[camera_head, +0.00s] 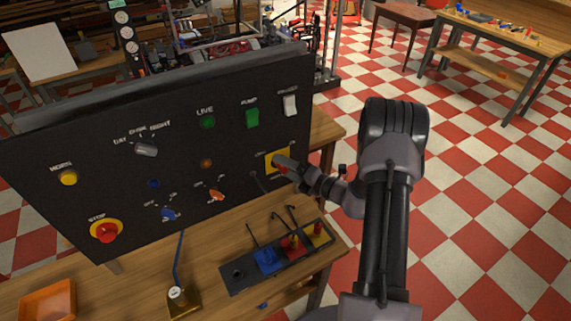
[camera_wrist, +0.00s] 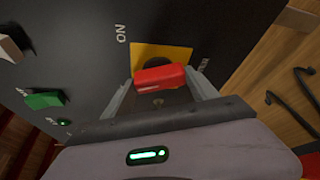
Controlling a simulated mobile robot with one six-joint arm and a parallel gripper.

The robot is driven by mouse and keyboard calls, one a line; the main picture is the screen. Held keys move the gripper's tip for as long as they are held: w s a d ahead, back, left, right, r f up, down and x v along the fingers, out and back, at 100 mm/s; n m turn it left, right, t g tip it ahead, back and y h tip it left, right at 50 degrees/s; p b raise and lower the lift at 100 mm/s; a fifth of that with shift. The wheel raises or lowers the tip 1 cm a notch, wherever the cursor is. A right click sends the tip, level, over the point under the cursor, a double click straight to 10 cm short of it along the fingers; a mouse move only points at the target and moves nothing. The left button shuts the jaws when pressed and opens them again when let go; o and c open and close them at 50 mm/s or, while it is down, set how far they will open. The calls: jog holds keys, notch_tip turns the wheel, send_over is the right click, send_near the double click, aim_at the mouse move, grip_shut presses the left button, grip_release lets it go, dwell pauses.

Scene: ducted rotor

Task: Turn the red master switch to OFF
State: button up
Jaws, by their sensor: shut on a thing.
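The red master switch (camera_wrist: 160,76) sits on a yellow square plate (camera_wrist: 178,53) on the black panel. In the wrist view its red handle lies between my gripper's two fingers (camera_wrist: 158,95), which are shut on it. The lettering "ON" shows on one side of the plate; a second label at the right is partly hidden. In the head view my gripper (camera_head: 285,165) reaches the yellow plate (camera_head: 272,155) at the panel's right side and hides most of the switch.
The panel (camera_head: 110,185) also carries a green rocker (camera_head: 252,117), a white rocker (camera_head: 290,105), a red stop button (camera_head: 106,231) and several knobs. Below, a dark tray (camera_head: 237,283) with coloured levers and an orange bin (camera_head: 48,300) rest on the wooden bench (camera_head: 215,245).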

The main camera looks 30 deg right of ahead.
jog(key=n, duration=0.1)
jog(key=n+h, duration=0.1)
jog(key=n, duration=0.1)
jog(key=shift+a+r+g+h+p, duration=0.1)
jog(key=shift+g+h+p, duration=0.2)
jog(key=shift+g+p, duration=0.1)
jog(key=shift+n, duration=0.4)
jog(key=o, duration=1.4)
jog(key=shift+c, duration=0.2)
jog(key=p+v, duration=0.1)
jog(key=v, duration=1.6)
jog(key=shift+s+r, duration=0.2)
